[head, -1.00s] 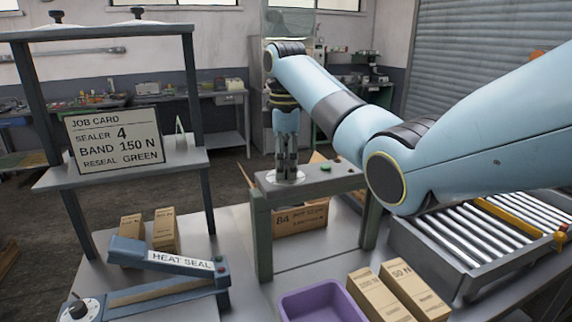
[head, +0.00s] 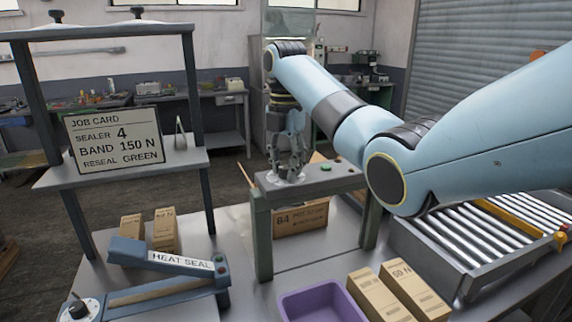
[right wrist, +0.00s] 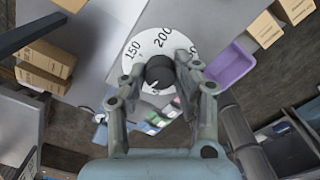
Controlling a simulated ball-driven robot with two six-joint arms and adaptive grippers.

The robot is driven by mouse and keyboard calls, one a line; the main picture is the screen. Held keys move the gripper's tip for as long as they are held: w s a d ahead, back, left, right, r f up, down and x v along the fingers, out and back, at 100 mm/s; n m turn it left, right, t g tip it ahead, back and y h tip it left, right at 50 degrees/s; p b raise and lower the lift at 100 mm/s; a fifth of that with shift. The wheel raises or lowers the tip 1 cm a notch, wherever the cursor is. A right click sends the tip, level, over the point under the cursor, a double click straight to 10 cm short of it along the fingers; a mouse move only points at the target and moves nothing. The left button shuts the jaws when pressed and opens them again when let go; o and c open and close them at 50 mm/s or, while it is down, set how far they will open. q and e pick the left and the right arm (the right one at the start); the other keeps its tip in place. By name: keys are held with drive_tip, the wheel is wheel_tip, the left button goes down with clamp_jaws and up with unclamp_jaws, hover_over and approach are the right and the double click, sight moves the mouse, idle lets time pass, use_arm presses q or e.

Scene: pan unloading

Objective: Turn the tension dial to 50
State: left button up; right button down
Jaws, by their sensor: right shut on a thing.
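The tension dial (head: 290,179) is a white disc on top of the grey-green arch. The right wrist view shows its white face (right wrist: 148,44), with 150 and 200 readable and other numbers partly covered. My right gripper (head: 290,170) points down over it and is shut on the dial's black knob (right wrist: 160,71). A small pale mark shows on the knob's lower edge in the right wrist view, toward a number that I cannot read. My left gripper is out of view.
A green button (head: 326,168) sits beside the dial. The heat sealer (head: 165,270) has its own black knob (head: 78,310). A job card (head: 114,140) reads sealer 4, band 150 N, reseal green. A purple bin (head: 318,302) and cartons (head: 400,290) stand in front.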

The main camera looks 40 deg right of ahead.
drive_tip(key=n, duration=0.4)
drive_tip(key=shift+s+a+f+n, duration=0.1)
drive_tip(key=shift+f+n, duration=0.05)
drive_tip(key=shift+n, duration=2.05)
drive_tip(key=c, duration=1)
unclamp_jaws()
